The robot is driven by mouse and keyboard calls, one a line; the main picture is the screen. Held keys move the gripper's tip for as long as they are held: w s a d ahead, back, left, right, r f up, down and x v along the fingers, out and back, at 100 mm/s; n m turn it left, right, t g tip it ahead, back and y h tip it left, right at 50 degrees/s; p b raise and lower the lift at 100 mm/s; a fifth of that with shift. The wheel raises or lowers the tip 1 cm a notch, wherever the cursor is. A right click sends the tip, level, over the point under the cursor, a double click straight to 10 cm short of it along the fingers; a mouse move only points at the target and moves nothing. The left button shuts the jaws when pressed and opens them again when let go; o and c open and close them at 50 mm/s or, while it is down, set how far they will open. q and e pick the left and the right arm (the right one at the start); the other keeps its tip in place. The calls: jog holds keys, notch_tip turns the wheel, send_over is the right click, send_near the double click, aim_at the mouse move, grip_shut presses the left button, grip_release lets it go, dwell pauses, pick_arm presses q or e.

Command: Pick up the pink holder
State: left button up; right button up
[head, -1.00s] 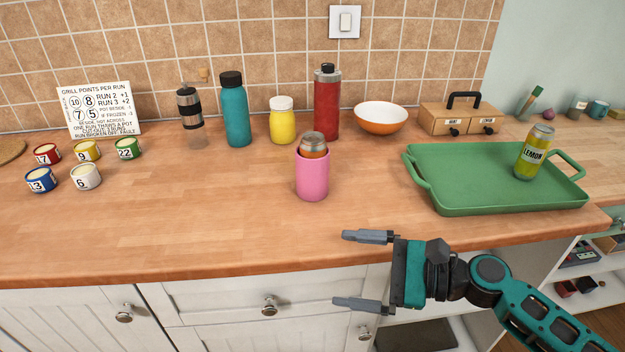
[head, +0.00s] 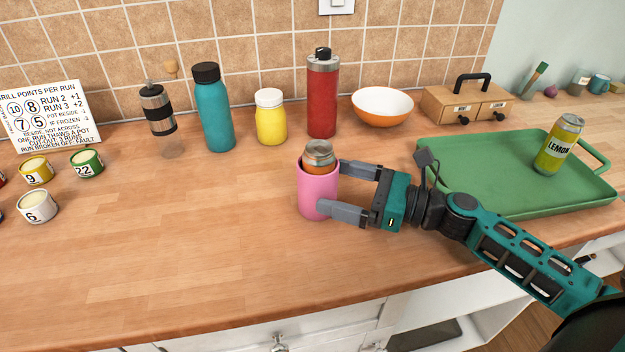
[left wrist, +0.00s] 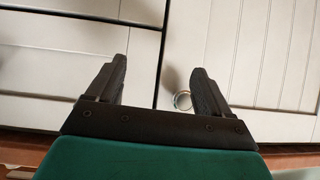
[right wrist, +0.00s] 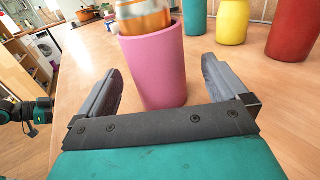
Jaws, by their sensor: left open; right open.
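The pink holder (head: 318,194) stands upright on the wooden counter with an orange can (head: 319,157) inside it, the silver top showing above the rim. My right gripper (head: 333,187) is open at the holder's right side, its fingertips close to the holder. In the right wrist view the holder (right wrist: 158,72) stands between and just beyond the two open fingers; I cannot tell whether either touches it. My left gripper (left wrist: 158,78) is open and empty in the left wrist view, in front of white cabinet doors. It is not in the head view.
A teal bottle (head: 213,108), yellow jar (head: 271,117) and red bottle (head: 322,95) stand behind the holder. A green tray (head: 500,190) with a lemon can (head: 559,145) lies to the right, by my right arm.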

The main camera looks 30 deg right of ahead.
aim_at(308, 182)
jog(key=shift+f+p+x, duration=0.1)
jog(key=shift+p+x, duration=0.05)
jog(key=shift+x, duration=1.4)
jog(key=shift+f+p+x, duration=0.15)
jog(key=shift+x, duration=1.45)
jog(key=shift+s+a, duration=0.15)
jog(key=c, duration=1)
